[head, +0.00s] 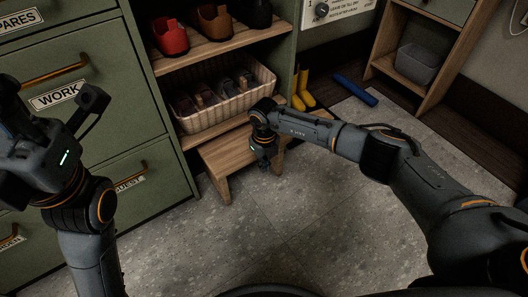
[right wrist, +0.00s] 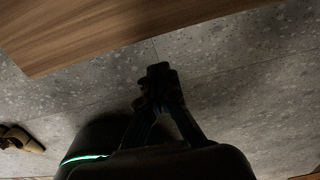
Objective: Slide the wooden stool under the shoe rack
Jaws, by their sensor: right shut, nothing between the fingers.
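The wooden stool (head: 222,153) stands low at the front of the shoe rack (head: 215,48), just below the shelf that bears the basket. Its front leg shows on the grey floor; my right arm hides its right part. How far its back edge reaches under the rack is hard to tell. My right gripper (head: 262,162) points down at the stool's front right, shut and empty. In the right wrist view, the shut fingers (right wrist: 159,86) are over floor, and a wooden board (right wrist: 100,35), probably the stool, is beyond them. My left gripper (head: 92,100) is raised at the left; its fingers are unclear.
A woven basket (head: 225,103) of shoes sits on the rack's shelf, with shoes above. Green drawers (head: 100,170) stand left. The floor (head: 270,225) in front is clear.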

